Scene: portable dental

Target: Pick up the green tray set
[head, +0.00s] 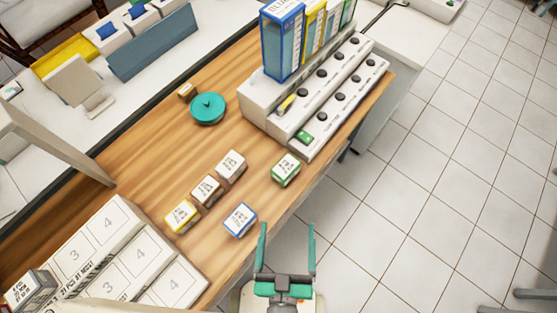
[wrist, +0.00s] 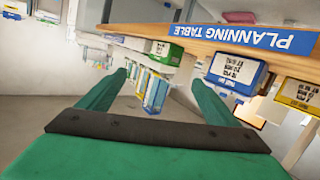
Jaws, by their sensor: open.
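The green tray set (head: 286,169) is a small box with a white printed label and a green edge. It stands on the wooden table (head: 150,150) near its right edge, in front of the white rack. In the wrist view the green tray set (wrist: 165,52) shows beyond my fingertips, left of the blue set. My gripper (head: 288,230) is open and empty, with two green fingers spread apart. It is off the table's right edge, apart from the box. In the wrist view my gripper (wrist: 159,78) has nothing between its fingers.
A blue-edged set (head: 240,220) stands nearest my gripper. A yellow set (head: 182,216) and two brownish ones are to its left. A white stepped rack (head: 310,100) with binders stands behind. A teal round lidded item (head: 208,108) and numbered boxes (head: 120,250) are also there. The tiled floor is clear.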

